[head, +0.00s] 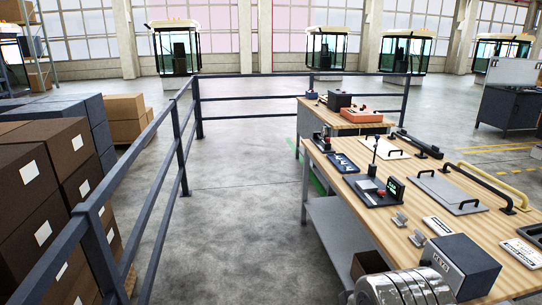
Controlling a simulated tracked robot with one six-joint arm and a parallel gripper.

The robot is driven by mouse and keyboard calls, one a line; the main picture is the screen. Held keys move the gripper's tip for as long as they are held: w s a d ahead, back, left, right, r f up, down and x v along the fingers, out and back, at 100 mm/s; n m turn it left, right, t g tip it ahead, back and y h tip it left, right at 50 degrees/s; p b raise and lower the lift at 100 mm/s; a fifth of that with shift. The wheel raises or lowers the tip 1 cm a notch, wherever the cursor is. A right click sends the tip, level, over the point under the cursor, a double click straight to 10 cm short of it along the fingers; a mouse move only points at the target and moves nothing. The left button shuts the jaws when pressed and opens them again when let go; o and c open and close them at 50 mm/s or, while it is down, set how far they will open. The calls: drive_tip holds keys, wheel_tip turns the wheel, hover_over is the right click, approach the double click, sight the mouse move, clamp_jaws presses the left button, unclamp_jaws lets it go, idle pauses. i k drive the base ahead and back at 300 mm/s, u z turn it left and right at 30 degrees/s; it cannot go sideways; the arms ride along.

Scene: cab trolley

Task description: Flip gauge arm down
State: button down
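The likely gauge is a black flat device (378,198) with a small green-lit display (394,187) and a red part, on the wooden workbench at the right. A thin upright arm (373,158) with a dark knob at its top stands at the back of this device. The arm looks about vertical, pointing up. Its hinge is too small to make out.
The bench (430,238) also holds a grey plate with handles (447,192), a blue tray (343,163), metal brackets and a dark KEYS box (450,265). A dark railing (180,150) runs left of the bench. The grey floor (240,210) between them is clear. Stacked boxes (50,190) stand at the left.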

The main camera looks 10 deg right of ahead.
sight(377, 137)
drive_tip(key=i, duration=3.75)
drive_tip(key=u, duration=0.25)
